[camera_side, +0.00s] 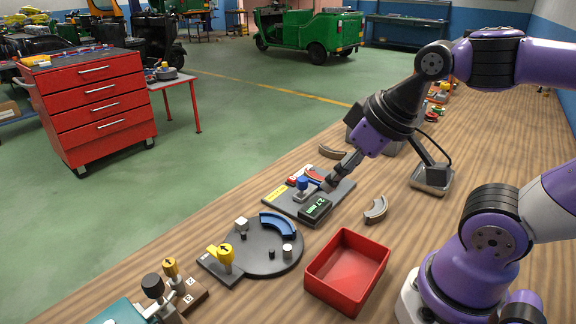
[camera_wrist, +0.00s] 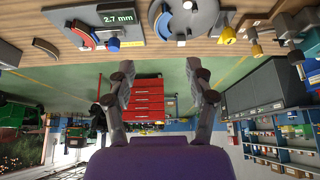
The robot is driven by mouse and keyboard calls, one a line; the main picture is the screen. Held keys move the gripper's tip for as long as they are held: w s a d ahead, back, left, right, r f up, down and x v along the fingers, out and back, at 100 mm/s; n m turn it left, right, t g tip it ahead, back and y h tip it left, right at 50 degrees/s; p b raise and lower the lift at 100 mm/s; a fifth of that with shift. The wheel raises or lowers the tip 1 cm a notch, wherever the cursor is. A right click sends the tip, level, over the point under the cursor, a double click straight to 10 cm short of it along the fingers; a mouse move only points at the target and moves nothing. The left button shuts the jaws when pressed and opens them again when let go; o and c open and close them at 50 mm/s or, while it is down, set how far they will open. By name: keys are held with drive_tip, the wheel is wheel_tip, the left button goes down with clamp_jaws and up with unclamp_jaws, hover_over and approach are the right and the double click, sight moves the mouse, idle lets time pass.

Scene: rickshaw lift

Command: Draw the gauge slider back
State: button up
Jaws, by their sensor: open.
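The gauge is a dark flat plate (camera_side: 338,191) on the wooden bench, with a lit display (camera_side: 316,207), a blue knob (camera_side: 303,184) and a red curved piece (camera_side: 315,175). In the wrist view, which is upside down, the gauge plate (camera_wrist: 65,20) is at the upper left, its display (camera_wrist: 119,17) reads 2.7 mm, and the blue knob (camera_wrist: 113,44) stands out from it. My gripper (camera_side: 332,184) appears over the gauge's far right part in the side view. It also shows in the wrist view (camera_wrist: 160,68), fingers apart and empty. The knob is not between the fingers.
A round dark fixture (camera_side: 262,262) with a blue curved shoe (camera_side: 278,225) is nearer the camera. A red tray (camera_side: 347,272) is at its right. Loose grey-brown shoes (camera_side: 375,209) lie beside the gauge. A red drawer cabinet (camera_side: 96,106) stands on the floor.

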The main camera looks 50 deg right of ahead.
idle(0.3)
drive_tip(key=m+g, duration=0.3)
drive_tip(key=g, duration=0.3)
hover_over(302, 179)
wheel_tip(302, 179, down, 3)
wheel_tip(302, 179, down, 10)
drive_tip(key=shift+d+r, duration=0.1)
clamp_jaws()
